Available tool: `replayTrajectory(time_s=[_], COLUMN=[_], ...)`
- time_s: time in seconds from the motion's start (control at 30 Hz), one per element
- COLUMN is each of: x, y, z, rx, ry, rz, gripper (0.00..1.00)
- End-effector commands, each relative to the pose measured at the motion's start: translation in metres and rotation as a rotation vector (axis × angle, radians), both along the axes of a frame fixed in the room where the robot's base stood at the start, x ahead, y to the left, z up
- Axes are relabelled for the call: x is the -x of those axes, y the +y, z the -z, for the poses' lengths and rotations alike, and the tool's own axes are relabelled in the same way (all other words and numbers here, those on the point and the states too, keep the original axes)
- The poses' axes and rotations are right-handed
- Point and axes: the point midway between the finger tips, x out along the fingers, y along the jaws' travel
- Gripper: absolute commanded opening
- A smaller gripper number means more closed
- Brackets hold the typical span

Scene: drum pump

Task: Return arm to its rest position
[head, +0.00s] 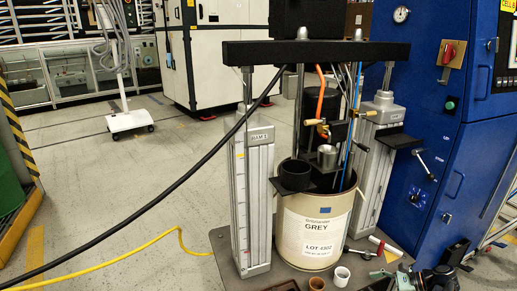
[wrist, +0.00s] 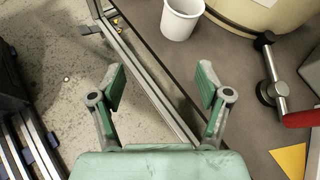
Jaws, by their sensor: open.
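My gripper (wrist: 161,84) is open in the wrist view, with its two green-padded fingers wide apart and nothing between them. It hangs over the edge of the grey base plate (wrist: 240,95), with bare floor under its left finger. A white cup (wrist: 181,17) stands beyond the fingertips, apart from them. In the head view, a dark part at the lower right corner looks like my arm; the gripper's fingers cannot be made out there.
A drum labelled GREY (head: 313,232) stands between two ram columns (head: 252,200) under a black crossbeam (head: 315,52). A red-handled lever (wrist: 280,90) is right of my gripper. A blue cabinet (head: 435,130) stands at right. A black hose (head: 160,196) crosses left; floor there is open.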

Motion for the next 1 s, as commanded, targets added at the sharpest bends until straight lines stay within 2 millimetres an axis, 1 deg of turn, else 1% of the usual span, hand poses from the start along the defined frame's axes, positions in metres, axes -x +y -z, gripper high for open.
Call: replayTrajectory(time_s=[0.03, 0.07, 0.17, 0.2, 0.27, 0.3, 0.43, 0.53, 0.6, 0.7, 0.8, 0.9, 1.0], x=[0.017, 0.028, 0.06, 0.073, 0.095, 0.111, 0.16, 0.194, 0.215, 0.24, 0.26, 0.272, 0.28], y=[0.005, 0.009, 0.032, 0.044, 0.063, 0.077, 0.114, 0.135, 0.148, 0.162, 0.174, 0.185, 0.198], z=[0.011, 0.019, 0.048, 0.059, 0.075, 0.084, 0.107, 0.117, 0.12, 0.121, 0.121, 0.121, 0.122], rx=[0.064, 0.102, 0.214, 0.252, 0.302, 0.332, 0.396, 0.42, 0.43, 0.438, 0.45, 0.463, 0.464], ry=[-0.006, -0.008, 0.001, 0.008, 0.023, 0.034, 0.075, 0.113, 0.141, 0.188, 0.237, 0.274, 0.283], rz=[-0.061, -0.105, -0.286, -0.37, -0.507, -0.608, -0.931, -1.156, -1.301, -1.482, -1.622, -1.713, -1.779], gripper=[0.77, 0.77, 0.77, 0.77, 0.77, 0.77, 0.77, 0.77, 0.77, 0.77, 0.77, 0.77, 0.77])
